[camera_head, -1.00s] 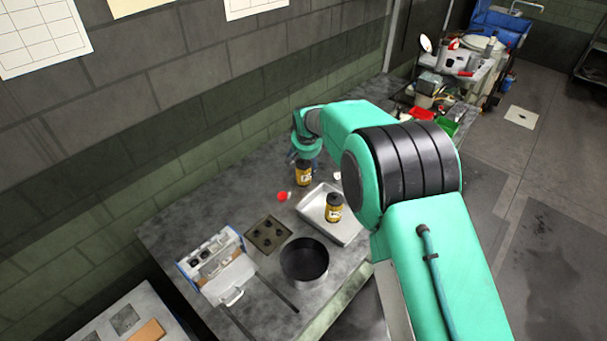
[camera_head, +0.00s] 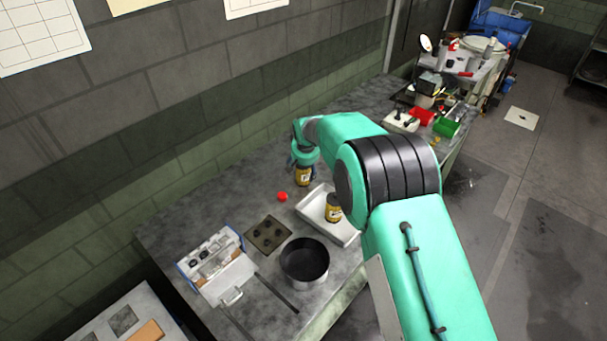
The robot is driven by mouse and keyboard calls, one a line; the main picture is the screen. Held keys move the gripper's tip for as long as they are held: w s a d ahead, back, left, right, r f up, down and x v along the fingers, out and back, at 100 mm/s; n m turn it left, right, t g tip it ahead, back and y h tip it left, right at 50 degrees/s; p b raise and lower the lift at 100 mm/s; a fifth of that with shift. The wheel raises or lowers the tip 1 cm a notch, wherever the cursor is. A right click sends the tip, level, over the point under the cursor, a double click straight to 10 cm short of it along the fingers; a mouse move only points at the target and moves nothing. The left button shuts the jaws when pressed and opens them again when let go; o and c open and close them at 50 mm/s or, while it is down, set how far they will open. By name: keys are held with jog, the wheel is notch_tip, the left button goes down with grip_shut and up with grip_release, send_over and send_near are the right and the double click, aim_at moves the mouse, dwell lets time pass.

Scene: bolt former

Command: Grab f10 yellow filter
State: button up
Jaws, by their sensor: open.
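Two yellow filters with dark tops show in the head view. One yellow filter (camera_head: 303,178) stands on the bench near the wall, and the other yellow filter (camera_head: 333,208) stands in the pale metal tray. Their labels are too small to read, so I cannot tell which is f10. My gripper (camera_head: 304,163) is at the top of the filter near the wall, pointing down. Its fingers are small and partly hidden by my wrist; it is open. I cannot tell whether the fingers touch the filter.
The metal tray (camera_head: 347,235) lies just right of the near-wall filter. A red object (camera_head: 282,196) lies to its left. A black round pan (camera_head: 304,262), a square plate (camera_head: 268,234) and a toolbox (camera_head: 216,262) stand nearer on the bench. Red bins (camera_head: 421,116) and green bins (camera_head: 446,127) lie farther back.

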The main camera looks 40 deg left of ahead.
jog(key=shift+c, duration=0.2)
dwell(0.3)
jog(key=c, duration=1.1)
jog(key=shift+o, duration=0.2)
jog(key=shift+r, duration=0.2)
notch_tip(320, 180, up, 10)
jog(key=shift+f+p, duration=0.1)
jog(key=shift+p, duration=0.7)
